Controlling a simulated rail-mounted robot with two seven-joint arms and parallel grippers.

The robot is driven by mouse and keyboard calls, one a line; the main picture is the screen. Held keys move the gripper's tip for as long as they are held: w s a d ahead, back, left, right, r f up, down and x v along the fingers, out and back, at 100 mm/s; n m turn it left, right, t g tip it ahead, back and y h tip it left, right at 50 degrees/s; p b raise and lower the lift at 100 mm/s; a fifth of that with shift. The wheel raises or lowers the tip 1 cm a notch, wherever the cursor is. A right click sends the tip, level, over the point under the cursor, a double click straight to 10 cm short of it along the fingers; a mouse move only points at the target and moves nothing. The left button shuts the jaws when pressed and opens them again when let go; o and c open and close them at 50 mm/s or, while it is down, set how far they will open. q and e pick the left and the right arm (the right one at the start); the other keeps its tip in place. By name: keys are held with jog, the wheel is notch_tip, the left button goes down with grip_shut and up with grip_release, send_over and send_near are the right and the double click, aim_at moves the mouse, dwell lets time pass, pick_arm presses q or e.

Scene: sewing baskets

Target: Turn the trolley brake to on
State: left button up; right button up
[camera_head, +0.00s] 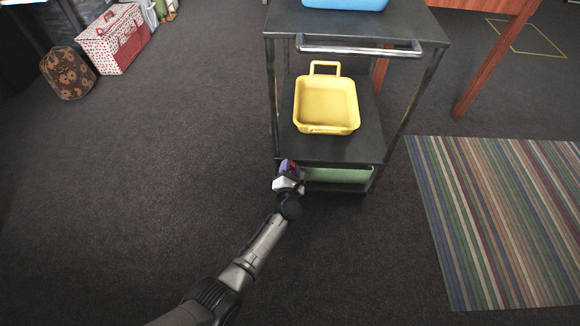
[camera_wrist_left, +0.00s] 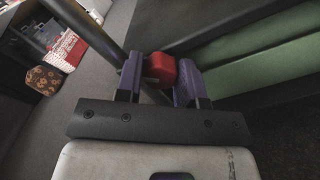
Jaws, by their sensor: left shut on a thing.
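The trolley (camera_head: 345,148) is a dark frame with shelves and a chrome handle. The brake is a small red knob (camera_wrist_left: 160,67), low by the trolley's left leg (camera_wrist_left: 75,22). My left gripper (camera_head: 289,166) reaches in at the trolley's lower left corner. In the left wrist view my left gripper (camera_wrist_left: 158,82) has its purple fingers on both sides of the red knob and is shut on it. The fingers hide part of the knob, and I cannot tell its on or off setting. My right gripper is not in view.
A yellow basket (camera_head: 326,105) stands on the trolley's middle shelf and a blue one (camera_head: 345,4) on top. A green bin (camera_head: 338,175) sits at the bottom. A striped rug (camera_head: 500,210) lies to the right.

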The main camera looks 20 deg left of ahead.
pick_arm(q)
jog(key=shift+m+p, duration=2.45)
jog(key=shift+m, duration=11.55)
jog(key=o, duration=0.9)
jog(key=shift+f, duration=0.1)
